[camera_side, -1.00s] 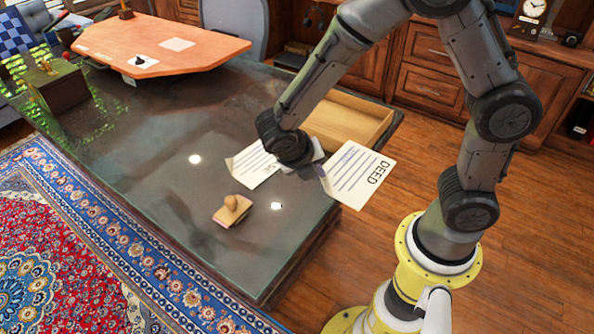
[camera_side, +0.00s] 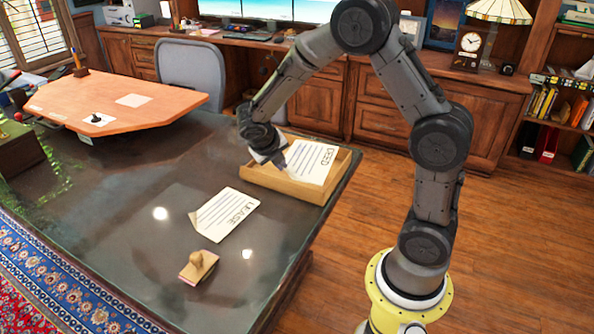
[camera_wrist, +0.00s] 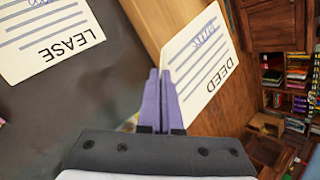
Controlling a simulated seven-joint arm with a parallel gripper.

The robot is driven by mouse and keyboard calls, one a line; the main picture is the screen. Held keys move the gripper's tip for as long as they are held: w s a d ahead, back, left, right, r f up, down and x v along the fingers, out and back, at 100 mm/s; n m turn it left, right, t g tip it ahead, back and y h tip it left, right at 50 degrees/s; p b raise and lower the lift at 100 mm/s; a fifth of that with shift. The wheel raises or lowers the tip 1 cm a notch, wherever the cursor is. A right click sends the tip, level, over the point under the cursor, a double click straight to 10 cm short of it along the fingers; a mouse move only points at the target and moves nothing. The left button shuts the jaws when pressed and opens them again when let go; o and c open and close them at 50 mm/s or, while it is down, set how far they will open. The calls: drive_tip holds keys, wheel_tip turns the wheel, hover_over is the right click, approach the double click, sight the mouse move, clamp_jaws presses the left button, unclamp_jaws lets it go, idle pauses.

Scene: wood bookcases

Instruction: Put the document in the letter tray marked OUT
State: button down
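The document, a white sheet headed DEED (camera_side: 312,160), is tilted over the wooden letter tray (camera_side: 296,190). It also shows in the wrist view (camera_wrist: 203,62), its near corner at my fingertips. My gripper (camera_side: 281,160) is at the sheet's left edge, over the tray's left part. In the wrist view its purple fingers (camera_wrist: 164,75) are close together and appear shut on that corner. I cannot tell whether the sheet touches the tray. No OUT mark is readable on the tray.
A second sheet headed LEASE (camera_side: 224,214) lies on the dark desk in front of the tray. A wooden stamp (camera_side: 198,267) sits nearer the desk's front. An orange side table (camera_side: 120,97) and grey chair (camera_side: 190,72) stand behind. Bare desk lies left of the LEASE sheet.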

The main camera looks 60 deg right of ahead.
drive_tip(key=shift+m+g, duration=0.5)
drive_tip(key=shift+m, duration=0.2)
drive_tip(key=d, duration=0.1)
drive_tip(key=s+d, duration=0.1)
drive_tip(key=d, duration=0.3)
drive_tip(key=shift+s+f, duration=0.2)
drive_tip(key=shift+s, duration=0.15)
drive_tip(key=shift+w+d+f, duration=0.15)
drive_tip(key=shift+w+d, duration=0.05)
drive_tip(key=shift+d, duration=0.05)
drive_tip(key=w+d+f, duration=0.4)
drive_tip(key=w, duration=0.3)
approach(276, 175)
drive_tip(key=d, duration=0.1)
drive_tip(key=s+d, duration=0.1)
drive_tip(key=shift+d+f, duration=0.15)
drive_tip(key=shift+d, duration=0.2)
drive_tip(key=shift+w+d+f, duration=0.25)
drive_tip(key=shift+w+f, duration=0.15)
drive_tip(key=shift+f, duration=1.6)
drive_tip(key=shift+f, duration=0.15)
drive_tip(key=c, duration=1.4)
unclamp_jaws()
